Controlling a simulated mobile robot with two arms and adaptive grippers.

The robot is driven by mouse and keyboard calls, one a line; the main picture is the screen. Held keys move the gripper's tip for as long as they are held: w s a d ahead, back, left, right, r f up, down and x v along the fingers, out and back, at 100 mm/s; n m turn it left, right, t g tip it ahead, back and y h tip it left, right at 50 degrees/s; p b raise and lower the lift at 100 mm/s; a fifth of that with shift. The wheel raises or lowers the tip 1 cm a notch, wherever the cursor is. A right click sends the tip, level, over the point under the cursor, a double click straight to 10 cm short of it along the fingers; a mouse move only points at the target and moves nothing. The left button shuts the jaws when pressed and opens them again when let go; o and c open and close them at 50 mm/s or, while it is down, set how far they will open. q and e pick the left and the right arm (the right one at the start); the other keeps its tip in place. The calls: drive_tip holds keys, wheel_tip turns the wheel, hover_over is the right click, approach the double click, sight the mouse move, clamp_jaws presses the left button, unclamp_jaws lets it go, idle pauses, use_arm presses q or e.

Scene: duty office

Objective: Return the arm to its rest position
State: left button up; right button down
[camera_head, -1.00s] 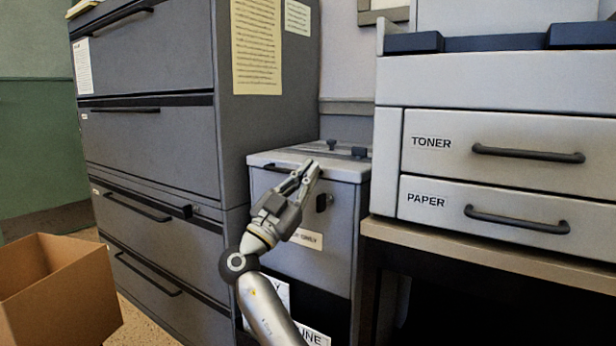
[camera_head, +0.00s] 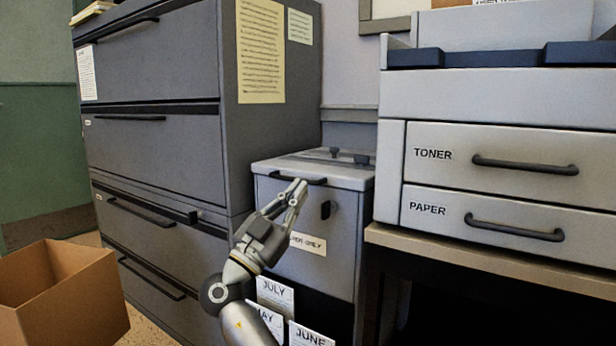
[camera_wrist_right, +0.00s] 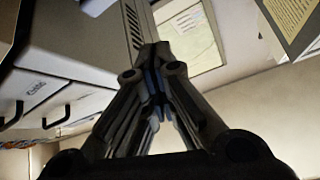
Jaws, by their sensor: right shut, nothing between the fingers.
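My right gripper (camera_head: 297,188) is shut and empty. In the head view it points up, in front of the grey bin cabinet (camera_head: 345,225) with a dark handle on its lid. I cannot tell whether the fingertips touch the cabinet. In the right wrist view the shut fingers (camera_wrist_right: 155,60) point up toward the wall and a framed sheet. My left gripper is not in view.
A grey filing cabinet (camera_head: 160,160) stands at the left. The printer (camera_head: 500,100), with TONER and PAPER drawers, is on a desk (camera_head: 480,262) at the right. An open cardboard box (camera_head: 85,300) is at the lower left. Month cards (camera_head: 274,294) sit low behind my arm.

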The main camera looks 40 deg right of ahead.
drive_tip(key=shift+v, duration=1.4)
